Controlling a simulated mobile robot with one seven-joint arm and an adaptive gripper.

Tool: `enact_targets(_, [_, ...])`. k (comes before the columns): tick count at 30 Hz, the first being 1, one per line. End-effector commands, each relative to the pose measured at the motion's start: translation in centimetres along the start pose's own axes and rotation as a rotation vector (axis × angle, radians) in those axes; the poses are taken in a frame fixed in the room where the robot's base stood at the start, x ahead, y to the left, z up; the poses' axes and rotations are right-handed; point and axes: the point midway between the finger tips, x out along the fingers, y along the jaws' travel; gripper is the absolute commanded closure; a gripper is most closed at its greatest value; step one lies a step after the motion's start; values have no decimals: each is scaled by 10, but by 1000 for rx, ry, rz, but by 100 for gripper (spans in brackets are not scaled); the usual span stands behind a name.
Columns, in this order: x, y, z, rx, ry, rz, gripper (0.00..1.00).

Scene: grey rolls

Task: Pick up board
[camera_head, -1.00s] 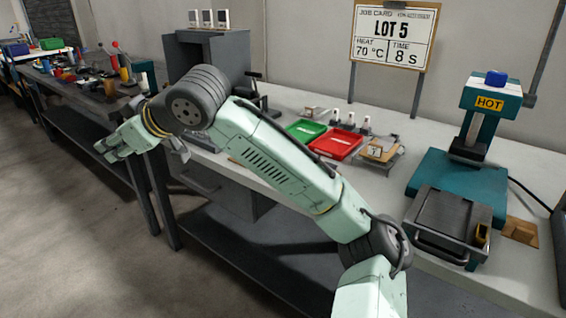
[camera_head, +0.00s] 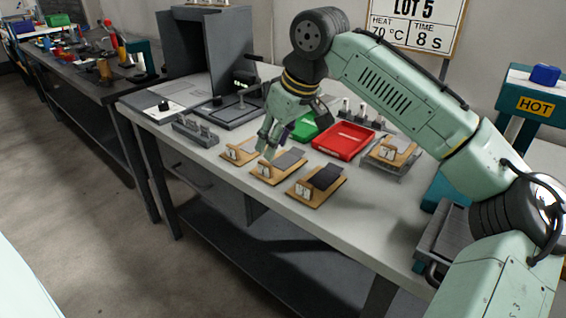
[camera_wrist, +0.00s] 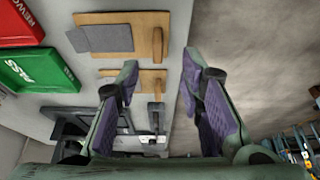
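My gripper (camera_head: 267,149) hangs by the left and middle boards, pointing down, holding nothing. In the wrist view my gripper (camera_wrist: 165,70) is open, its fingers well apart. One board (camera_wrist: 148,20) shows whole there beyond the fingers; another board (camera_wrist: 150,74) is partly hidden by the left finger. The tag markings are too small to read.
A red tray (camera_head: 343,142) and a green tray (camera_head: 306,127) stand behind the boards. A grey slotted block (camera_head: 195,133) is at the left and a teal HOT press (camera_head: 530,108) at the right. The bench's front edge runs close to the boards.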

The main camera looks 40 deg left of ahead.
Motion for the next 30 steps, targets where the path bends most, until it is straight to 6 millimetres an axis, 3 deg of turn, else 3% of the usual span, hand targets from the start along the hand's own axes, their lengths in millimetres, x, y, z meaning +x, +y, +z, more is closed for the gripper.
enact_targets(3, [20,0,0,0,-2,-1,65])
enact_targets(11, [41,1,-3,-1,0,0,65])
enact_targets(19, [78,5,-8,1,1,2,65])
enact_targets(30, [86,5,-9,1,4,2,68])
